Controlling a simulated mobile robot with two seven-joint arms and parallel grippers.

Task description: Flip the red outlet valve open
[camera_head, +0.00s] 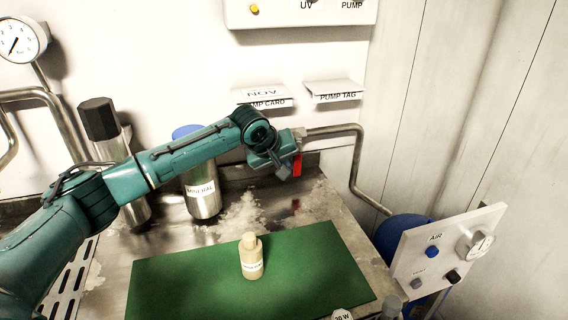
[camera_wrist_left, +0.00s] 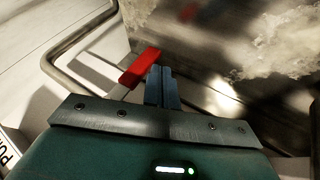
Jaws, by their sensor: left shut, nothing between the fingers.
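The red outlet valve handle (camera_head: 297,165) shows in the head view just right of my left gripper (camera_head: 284,170), below a bent metal pipe (camera_head: 357,160). In the left wrist view the red handle (camera_wrist_left: 139,67) lies left of the shut fingers of my left gripper (camera_wrist_left: 161,82), very close to them. I cannot tell whether it touches them. A pale lever arm (camera_wrist_left: 118,88) shows beside the handle. The fingers hold nothing. The valve body is mostly hidden behind my gripper in the head view. My right gripper is in neither view.
A steel cylinder labelled MINERAL (camera_head: 203,192) stands behind my left arm. A small tan bottle (camera_head: 251,258) stands on a green mat (camera_head: 310,262). Card shelves (camera_head: 334,91) are on the wall above. An AIR panel (camera_head: 447,250) and blue tank (camera_head: 403,232) are at the right.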

